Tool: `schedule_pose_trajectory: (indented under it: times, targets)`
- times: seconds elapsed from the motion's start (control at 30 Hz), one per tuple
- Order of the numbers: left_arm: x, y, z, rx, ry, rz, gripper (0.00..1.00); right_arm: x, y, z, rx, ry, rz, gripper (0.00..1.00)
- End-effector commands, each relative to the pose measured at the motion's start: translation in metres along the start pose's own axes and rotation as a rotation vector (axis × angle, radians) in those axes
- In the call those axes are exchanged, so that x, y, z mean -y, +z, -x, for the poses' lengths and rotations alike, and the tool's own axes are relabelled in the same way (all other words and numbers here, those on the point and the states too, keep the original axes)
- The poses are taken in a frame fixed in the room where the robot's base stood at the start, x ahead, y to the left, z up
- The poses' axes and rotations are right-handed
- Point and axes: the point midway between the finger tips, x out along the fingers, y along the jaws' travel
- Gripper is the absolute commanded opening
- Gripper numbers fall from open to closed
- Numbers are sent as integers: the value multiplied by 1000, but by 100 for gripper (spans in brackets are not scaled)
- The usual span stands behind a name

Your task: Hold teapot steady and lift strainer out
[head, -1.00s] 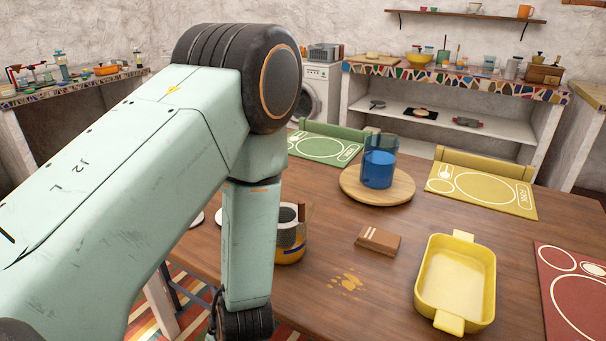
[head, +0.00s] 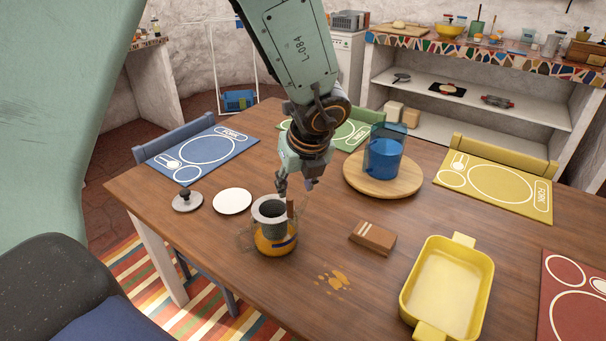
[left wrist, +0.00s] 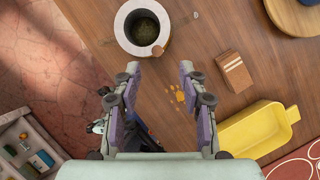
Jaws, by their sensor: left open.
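The glass teapot (head: 276,243) stands upright on the wooden table with amber liquid inside. The grey strainer (head: 267,211) sits in its mouth, with a small brown tab at its right side. In the left wrist view the strainer (left wrist: 126,30) shows from above as a pale ring around dark green contents. My left gripper (head: 297,186) is above and just behind the teapot, pointing down. Its two fingers (left wrist: 160,68) are apart with only tabletop between them, and the strainer lies beyond the tips. Most of the teapot's body is hidden in the wrist view. My right gripper is not seen.
A grey knobbed lid (head: 187,202) and a white round plate (head: 232,201) lie left of the teapot. A brown block (head: 373,237), a yellow dish (head: 448,283) and a round board (head: 410,187) bearing a blue jug (head: 384,158) are to the right. An amber spill marks the tabletop.

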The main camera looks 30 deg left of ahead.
Motion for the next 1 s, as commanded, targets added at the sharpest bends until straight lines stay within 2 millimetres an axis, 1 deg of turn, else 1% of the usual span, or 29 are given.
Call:
schedule_pose_trajectory:
  times: [0.07, 0.13, 0.4, 0.53, 0.7, 0.97, 1.0]
  targets:
    - [0, -2, -3, -3, -3, 17, 42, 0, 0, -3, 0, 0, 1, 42]
    - [-1, -4, -11, -5, -2, 18, 42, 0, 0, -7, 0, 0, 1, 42]
    - [-2, -7, -52, -4, -2, 13, 42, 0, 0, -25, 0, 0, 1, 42]
    - [-1, -6, -66, -3, -2, 12, 42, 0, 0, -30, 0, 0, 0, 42]
    - [0, -5, -74, -2, -2, 11, 42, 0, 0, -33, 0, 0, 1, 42]
    - [1, -4, -75, -1, -3, 11, 42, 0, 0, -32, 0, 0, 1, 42]
    - [2, -3, -75, -1, -3, 11, 40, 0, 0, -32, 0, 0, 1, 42]
